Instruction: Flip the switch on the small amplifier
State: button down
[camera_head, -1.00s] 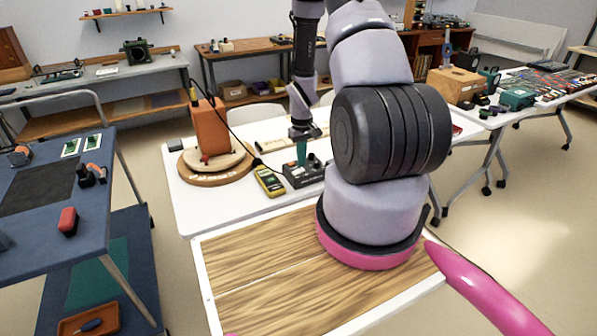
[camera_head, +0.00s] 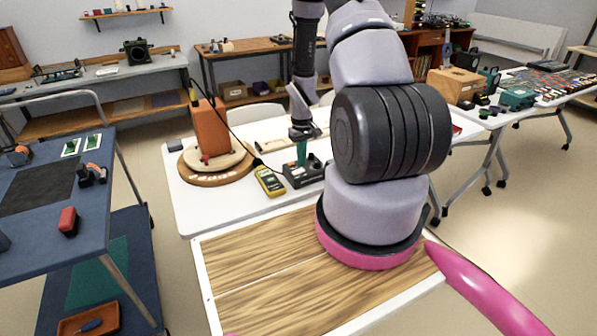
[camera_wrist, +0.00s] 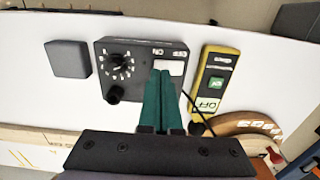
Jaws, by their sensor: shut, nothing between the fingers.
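The small amplifier is a dark grey box (camera_wrist: 112,52) with a round dial, a black knob and a pale switch (camera_wrist: 169,68) beside printed ON/OFF labels. It also shows on the white table in the head view (camera_head: 296,178). My gripper (camera_wrist: 160,80) has green fingers closed together, with nothing between them. In the wrist view its tips overlap the lower edge of the pale switch; I cannot tell whether they touch it. In the head view my gripper (camera_head: 301,157) points down over the amplifier. The switch is not clear there.
A yellow meter (camera_wrist: 216,82) lies close beside the amplifier, with a black cable near it. A dark grey block (camera_wrist: 68,59) sits on the other side.

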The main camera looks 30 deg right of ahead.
jog(key=shift+f, duration=0.95)
dwell(0.5)
jog(key=shift+r, duration=3.55)
jog(key=shift+r, duration=0.1)
notch_tip(320, 180, up, 12)
jog(key=m+t, duration=0.1)
send_over(301, 169)
jog(key=a, duration=0.2)
jog(key=s+a+r+m+t, duration=0.1)
jog(key=s+a+r, duration=0.1)
jog(key=r, duration=0.5)
jog(key=s+a+r+m+t, duration=0.1)
jog(key=a+r, duration=0.1)
jog(key=r, duration=0.6)
jog(key=s+a+r+t+y, duration=0.1)
jog(key=s+a+r+t, duration=0.1)
jog(key=s+r, duration=0.5)
jog(key=s+a+r+m+t+y, duration=0.1)
jog(key=s+a+r+t, duration=0.1)
jog(key=s+a+r, duration=0.3)
jog(key=s+r, duration=0.3)
jog(key=s, duration=0.2)
jog(key=shift+a+r+m, duration=0.15)
jog(key=shift+r+m, duration=0.05)
jog(key=shift+m, duration=0.1)
